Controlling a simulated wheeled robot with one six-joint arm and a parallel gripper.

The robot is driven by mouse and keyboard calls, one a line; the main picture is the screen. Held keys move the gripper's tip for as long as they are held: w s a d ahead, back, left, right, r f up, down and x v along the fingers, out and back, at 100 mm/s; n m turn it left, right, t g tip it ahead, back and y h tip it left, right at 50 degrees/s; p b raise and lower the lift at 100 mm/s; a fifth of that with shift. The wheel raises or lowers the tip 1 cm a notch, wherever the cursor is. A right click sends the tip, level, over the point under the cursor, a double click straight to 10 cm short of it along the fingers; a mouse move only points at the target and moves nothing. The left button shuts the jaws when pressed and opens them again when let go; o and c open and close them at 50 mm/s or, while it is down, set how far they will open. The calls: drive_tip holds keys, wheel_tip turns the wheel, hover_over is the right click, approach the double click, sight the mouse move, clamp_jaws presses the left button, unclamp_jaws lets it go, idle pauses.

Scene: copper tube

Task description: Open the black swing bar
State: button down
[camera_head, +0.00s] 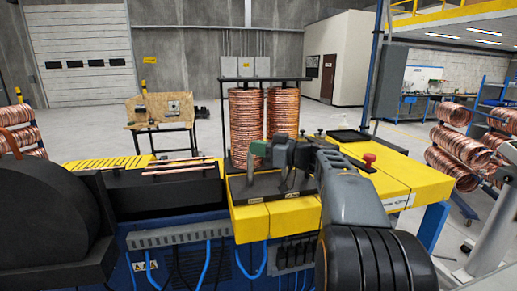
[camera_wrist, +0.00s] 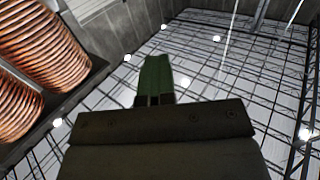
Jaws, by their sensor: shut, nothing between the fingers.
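My gripper (camera_head: 257,149) with green fingers is above the black fixture on the yellow workbench, in front of the copper coils. Its fingers are together, with nothing between them. In the wrist view the gripper (camera_wrist: 155,68) points up toward the ceiling. A thin black bar (camera_head: 265,79) runs level across the top of the upright coil rack, above and behind my gripper. I cannot tell for sure that this is the swing bar. My wrist and arm hide part of the black fixture (camera_head: 258,190) on the bench.
Two tall copper coil stacks (camera_head: 245,125) stand close behind my gripper; coils also fill the left of the wrist view. A red button (camera_head: 369,158) is on the bench's right side. Copper tubes (camera_head: 178,169) lie on a black block at left. The air left of my gripper is free.

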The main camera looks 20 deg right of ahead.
drive_tip(key=c, duration=1.8)
unclamp_jaws()
drive_tip(key=o, duration=1)
drive_tip(key=shift+s, duration=0.1)
drive_tip(key=b+v, duration=0.4)
drive_tip(key=v, duration=0.9)
drive_tip(key=shift+s+d+b, duration=0.2)
drive_tip(key=shift+d+b, duration=0.1)
drive_tip(key=shift+b, duration=0.05)
